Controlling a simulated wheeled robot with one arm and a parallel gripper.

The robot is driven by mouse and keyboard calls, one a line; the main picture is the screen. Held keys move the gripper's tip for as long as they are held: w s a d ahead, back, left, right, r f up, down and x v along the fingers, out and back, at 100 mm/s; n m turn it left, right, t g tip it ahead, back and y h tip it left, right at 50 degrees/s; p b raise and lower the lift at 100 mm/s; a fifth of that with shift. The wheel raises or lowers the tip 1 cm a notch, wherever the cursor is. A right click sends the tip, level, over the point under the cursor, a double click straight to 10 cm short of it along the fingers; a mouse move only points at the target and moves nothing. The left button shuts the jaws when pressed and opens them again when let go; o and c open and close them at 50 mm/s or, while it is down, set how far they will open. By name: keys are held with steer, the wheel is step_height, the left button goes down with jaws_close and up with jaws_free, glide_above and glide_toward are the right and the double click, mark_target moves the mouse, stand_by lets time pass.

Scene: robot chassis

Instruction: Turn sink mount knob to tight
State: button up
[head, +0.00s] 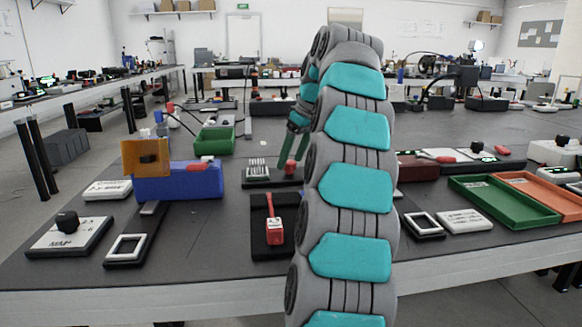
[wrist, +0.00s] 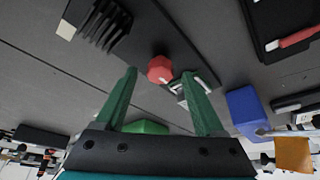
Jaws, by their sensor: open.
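The red knob (wrist: 160,69) sits on a dark base plate (wrist: 140,38) beside a block of upright fins (wrist: 97,22). In the head view the finned block (head: 257,170) and the knob (head: 290,167) stand near the middle of the bench. My gripper (wrist: 159,75) is open, with green fingers. In the wrist view the knob shows between the two fingertips, and I cannot tell whether they touch it. A white marking (wrist: 203,82) lies beside the knob, partly hidden by the right finger. In the head view my gripper (head: 291,150) reaches down over the knob.
A blue block (head: 180,184) with an orange plate (head: 145,157) stands to the left. A red lever on a black base (head: 270,240) is in front. A green bin (head: 215,140) is behind. Green (head: 510,208) and orange trays (head: 545,197) lie to the right.

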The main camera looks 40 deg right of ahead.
steer(key=shift+w+f, duration=0.15)
steer(key=shift+f, duration=0.25)
jaws_close()
stand_by(0.4)
